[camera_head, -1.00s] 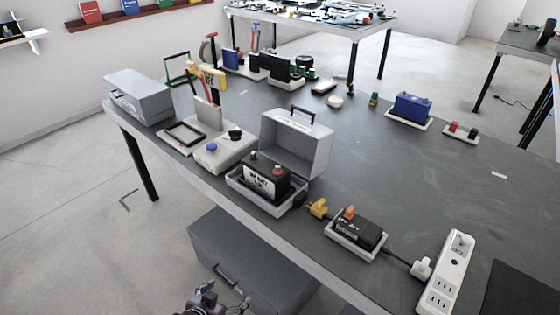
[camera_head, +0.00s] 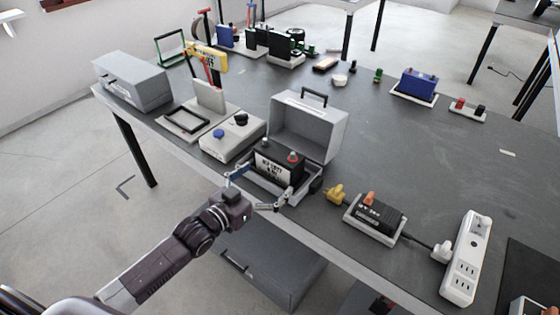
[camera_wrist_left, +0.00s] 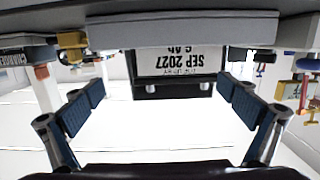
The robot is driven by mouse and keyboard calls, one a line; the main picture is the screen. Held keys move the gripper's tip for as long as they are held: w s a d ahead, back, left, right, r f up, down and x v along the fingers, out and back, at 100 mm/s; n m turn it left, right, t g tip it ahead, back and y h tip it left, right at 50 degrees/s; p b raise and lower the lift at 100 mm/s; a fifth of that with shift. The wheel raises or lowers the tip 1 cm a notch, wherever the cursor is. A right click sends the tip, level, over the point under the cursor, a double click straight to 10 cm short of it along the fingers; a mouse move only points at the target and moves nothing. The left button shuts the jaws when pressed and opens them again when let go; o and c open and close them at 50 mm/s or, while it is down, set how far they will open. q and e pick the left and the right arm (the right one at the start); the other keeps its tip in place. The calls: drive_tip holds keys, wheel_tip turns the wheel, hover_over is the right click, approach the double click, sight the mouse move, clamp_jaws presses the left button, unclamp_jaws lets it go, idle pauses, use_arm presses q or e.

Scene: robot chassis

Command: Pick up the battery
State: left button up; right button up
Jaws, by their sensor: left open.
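The black battery (camera_head: 275,166) with a white label and a red terminal cap sits upright in the open grey case (camera_head: 312,128). It also shows upside down in the left wrist view (camera_wrist_left: 175,88), with "SEP 2027" on its label. My left gripper (camera_head: 259,188) is open and empty at the front of the case, its fingers spread to either side of the battery's front. In the left wrist view the gripper (camera_wrist_left: 161,90) has the battery ahead between its fingers, with a gap to it. My right gripper is not in view.
A grey panel with blue and black knobs (camera_head: 232,137) stands left of the case. A black charger in a tray (camera_head: 375,217), a yellow plug (camera_head: 336,193) and a white power strip (camera_head: 467,258) are to the right. A blue battery (camera_head: 419,82) stands farther back.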

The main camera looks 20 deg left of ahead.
sight(279, 151)
use_arm(q)
drive_tip(key=shift+t+h, duration=0.3)
drive_tip(key=shift+t, duration=0.5)
drive_tip(key=w+r, duration=0.1)
drive_tip(key=w+a+r, duration=0.2)
drive_tip(key=w, duration=0.1)
drive_tip(key=shift+r, duration=0.35)
drive_tip(key=shift+p+x, duration=0.65)
drive_tip(key=shift+x, duration=2.4)
drive_tip(key=shift+c, duration=0.4)
